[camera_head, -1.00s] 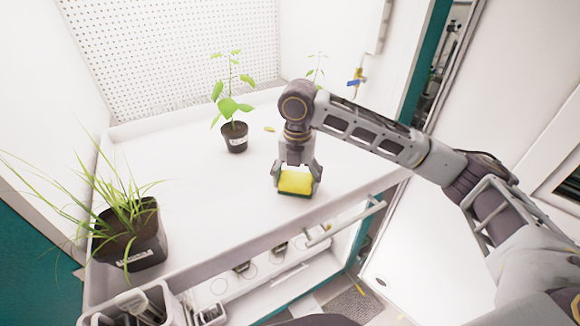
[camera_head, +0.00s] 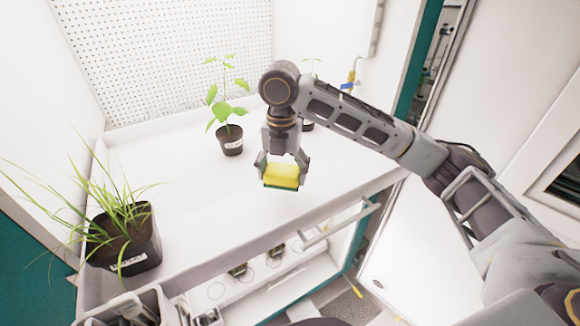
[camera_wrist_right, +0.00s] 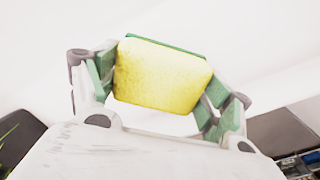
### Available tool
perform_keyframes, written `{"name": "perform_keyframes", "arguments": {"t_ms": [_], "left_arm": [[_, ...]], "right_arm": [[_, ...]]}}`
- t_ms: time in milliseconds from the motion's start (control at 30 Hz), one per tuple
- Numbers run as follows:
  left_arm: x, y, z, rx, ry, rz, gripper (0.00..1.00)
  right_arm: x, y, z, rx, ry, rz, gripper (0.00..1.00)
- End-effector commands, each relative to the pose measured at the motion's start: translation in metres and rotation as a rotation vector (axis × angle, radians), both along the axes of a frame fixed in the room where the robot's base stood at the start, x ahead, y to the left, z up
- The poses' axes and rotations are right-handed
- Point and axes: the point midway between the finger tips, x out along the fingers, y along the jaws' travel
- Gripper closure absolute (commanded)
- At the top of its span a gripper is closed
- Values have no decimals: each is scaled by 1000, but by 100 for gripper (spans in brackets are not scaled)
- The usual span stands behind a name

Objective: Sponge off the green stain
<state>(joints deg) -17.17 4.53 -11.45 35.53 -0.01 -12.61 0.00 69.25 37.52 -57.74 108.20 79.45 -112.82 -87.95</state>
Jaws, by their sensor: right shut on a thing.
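My right gripper (camera_head: 283,165) is shut on a yellow sponge (camera_head: 281,177) with a green underside, above the white tray-like work surface (camera_head: 190,200). In the right wrist view the sponge (camera_wrist_right: 160,75) sits between the two finger pads of the gripper (camera_wrist_right: 160,85). The sponge looks a little above the surface, but I cannot tell for sure whether it touches. No green stain shows on the visible part of the surface; any part behind the arm and sponge is hidden.
A grassy plant in a dark pot (camera_head: 125,240) stands at the front left. A leafy seedling in a black pot (camera_head: 230,140) stands near the middle back, and another pot (camera_head: 308,125) is partly behind my arm. A lower shelf (camera_head: 250,280) sits below the front edge.

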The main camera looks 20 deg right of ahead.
Motion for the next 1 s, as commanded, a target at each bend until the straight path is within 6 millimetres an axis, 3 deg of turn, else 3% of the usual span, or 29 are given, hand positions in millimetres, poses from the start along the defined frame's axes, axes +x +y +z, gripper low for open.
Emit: {"name": "perform_keyframes", "arguments": {"t_ms": [400, 1000], "left_arm": [[0, 0, 0, 0, 0, 0, 65], [0, 0, 0, 0, 0, -1, 65]], "right_arm": [[1, 3, 33, -1, 0, -10, 43], [1, 4, 34, 0, 1, -11, 43]]}}
